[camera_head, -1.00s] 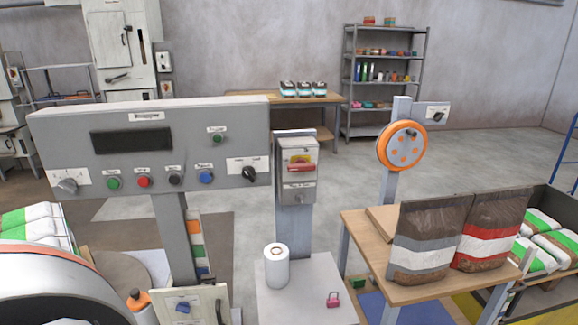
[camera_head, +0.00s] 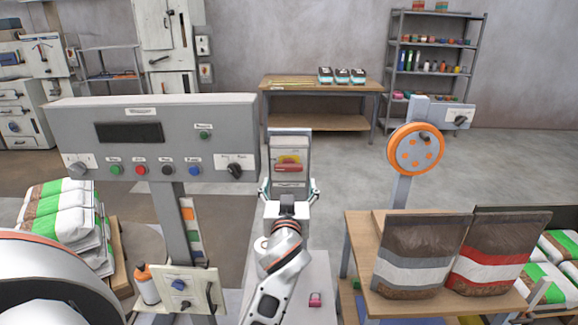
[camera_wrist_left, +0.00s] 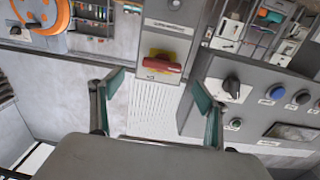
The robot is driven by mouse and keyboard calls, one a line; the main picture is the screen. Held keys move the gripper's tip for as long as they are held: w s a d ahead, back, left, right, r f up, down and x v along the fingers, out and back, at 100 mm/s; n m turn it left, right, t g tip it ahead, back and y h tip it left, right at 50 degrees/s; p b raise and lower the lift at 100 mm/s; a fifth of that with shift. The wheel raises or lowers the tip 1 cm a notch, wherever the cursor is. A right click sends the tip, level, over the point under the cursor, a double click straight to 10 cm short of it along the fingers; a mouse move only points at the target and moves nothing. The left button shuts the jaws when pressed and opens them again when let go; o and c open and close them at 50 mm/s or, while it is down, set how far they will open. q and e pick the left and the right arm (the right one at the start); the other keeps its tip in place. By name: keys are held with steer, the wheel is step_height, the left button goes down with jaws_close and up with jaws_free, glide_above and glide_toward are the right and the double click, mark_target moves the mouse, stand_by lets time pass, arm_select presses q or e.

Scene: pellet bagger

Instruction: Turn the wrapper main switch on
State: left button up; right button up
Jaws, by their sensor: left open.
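A grey switch box (camera_head: 290,147) stands on a post right of the wide control panel. On its front is a red rotary handle on a yellow plate, the main switch (camera_head: 289,166); the handle lies roughly crosswise. My left gripper (camera_head: 288,187) is open in front of the box, its fingers spread to either side of its lower part. In the left wrist view, which looks turned over, the red handle (camera_wrist_left: 163,65) is beyond the open, empty fingertips (camera_wrist_left: 157,82), apart from them. My right gripper is not seen.
The control panel (camera_head: 152,138) with knobs and buttons is close on the left. An orange handwheel (camera_head: 415,149) is on the right, above a table with two filled bags (camera_head: 424,254). A pink padlock (camera_head: 315,299) lies on the surface below.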

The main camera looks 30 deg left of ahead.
mark_target(289, 168)
arm_select(q)
steer(key=x, duration=0.2)
steer(key=p+x, duration=0.1)
steer(key=x, duration=0.5)
steer(key=shift+s+a+r, duration=0.15)
steer(key=shift+a+r, duration=0.05)
steer(key=shift+r, duration=0.1)
steer(key=c, duration=1.1)
